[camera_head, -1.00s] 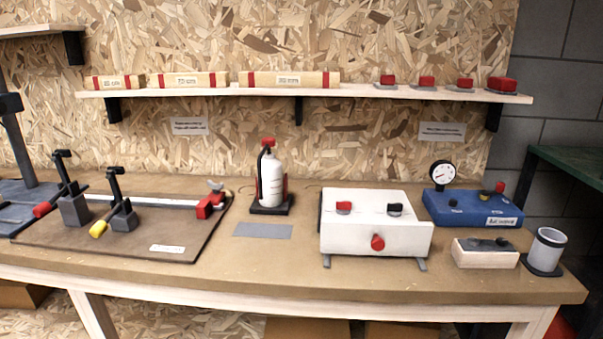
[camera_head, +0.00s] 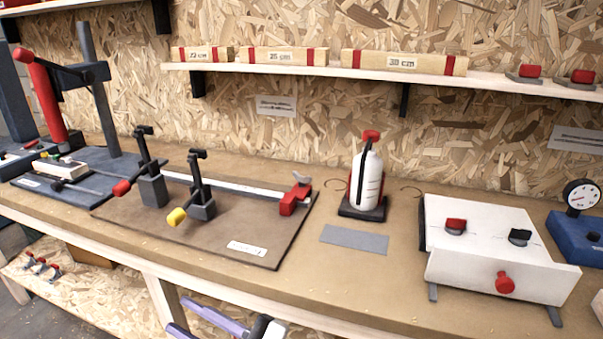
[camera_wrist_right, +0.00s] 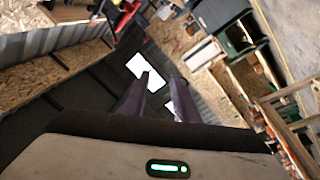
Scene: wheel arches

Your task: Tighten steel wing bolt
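The steel wing bolt (camera_head: 301,176) is a small grey winged piece on top of a red block (camera_head: 295,199). The block sits at the right end of a pale metal rail (camera_head: 240,188) on a brown board (camera_head: 226,236). My right gripper (camera_head: 180,320) shows at the bottom edge, its purple fingers in front of and below the bench edge, well away from the bolt. In the right wrist view its two fingers (camera_wrist_right: 160,78) stand apart with nothing between them. My left gripper is not in view.
Two dark clamps with red (camera_head: 121,188) and yellow (camera_head: 176,217) handle tips stand on the board, left of the bolt. A white bottle (camera_head: 367,178) on a dark base and a white box (camera_head: 490,240) stand to the right. A shelf (camera_head: 400,75) hangs above. The bench front is clear.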

